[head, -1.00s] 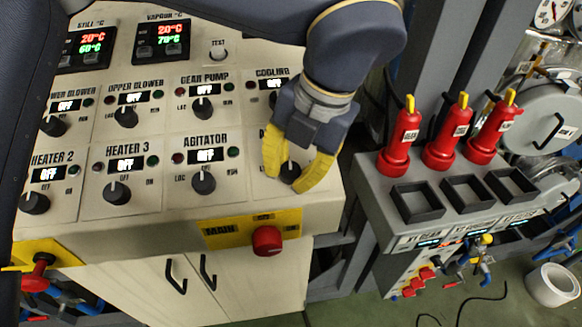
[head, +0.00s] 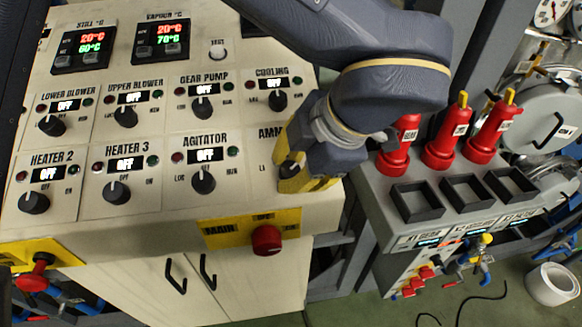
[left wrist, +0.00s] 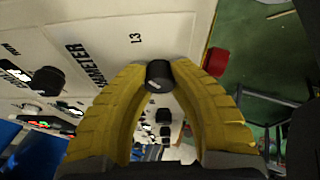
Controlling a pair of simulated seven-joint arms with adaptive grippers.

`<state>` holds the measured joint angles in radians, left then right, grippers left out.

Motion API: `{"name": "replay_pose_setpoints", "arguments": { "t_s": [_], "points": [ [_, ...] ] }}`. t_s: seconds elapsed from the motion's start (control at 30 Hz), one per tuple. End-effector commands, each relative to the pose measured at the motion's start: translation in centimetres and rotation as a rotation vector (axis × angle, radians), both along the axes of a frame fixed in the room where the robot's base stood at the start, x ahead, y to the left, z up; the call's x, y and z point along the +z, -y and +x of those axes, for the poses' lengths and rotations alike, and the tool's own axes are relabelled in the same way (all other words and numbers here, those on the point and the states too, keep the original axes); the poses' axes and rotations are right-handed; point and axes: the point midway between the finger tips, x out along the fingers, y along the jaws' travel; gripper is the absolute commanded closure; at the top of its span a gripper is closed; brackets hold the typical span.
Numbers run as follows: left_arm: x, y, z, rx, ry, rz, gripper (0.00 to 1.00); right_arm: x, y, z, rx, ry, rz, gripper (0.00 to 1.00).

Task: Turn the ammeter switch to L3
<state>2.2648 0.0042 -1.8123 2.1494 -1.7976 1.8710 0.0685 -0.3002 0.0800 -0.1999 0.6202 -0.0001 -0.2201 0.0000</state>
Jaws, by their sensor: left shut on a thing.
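The ammeter switch is a black rotary knob (head: 290,170) at the right end of the lower row of the cream panel. It is partly hidden by my left gripper (head: 293,178), whose yellow fingers are around it. In the left wrist view the knob (left wrist: 159,75) sits between the tips of my left gripper (left wrist: 158,77), which is shut on it. The L3 label (left wrist: 135,38) shows on the panel beyond the knob. In the head view the gripper and wrist cover most of the ammeter lettering. Which mark the knob points to cannot be told. My right gripper is not in view.
The gear pump knob (head: 202,108), cooling knob (head: 278,101) and agitator knob (head: 203,181) are nearby. A red main button (head: 267,240) sits below on the panel front.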

Motion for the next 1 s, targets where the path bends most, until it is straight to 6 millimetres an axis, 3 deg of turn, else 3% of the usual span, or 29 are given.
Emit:
{"name": "replay_pose_setpoints", "arguments": {
  "t_s": [0.3,0.83,0.87,1.0],
  "points": [
    [-0.09,-0.11,-0.09,-0.098,-0.009,0.042,1.0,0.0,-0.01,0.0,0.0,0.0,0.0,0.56],
    [-0.08,-0.12,-0.08,-0.114,-0.01,0.048,1.0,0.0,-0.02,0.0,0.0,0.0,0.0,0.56],
    [-0.08,-0.13,-0.08,-0.114,-0.01,0.048,0.76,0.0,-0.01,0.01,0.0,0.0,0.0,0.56],
    [-0.06,-0.09,-0.06,-0.114,-0.009,0.047,0.59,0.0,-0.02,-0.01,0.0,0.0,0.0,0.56]
  ]
}}
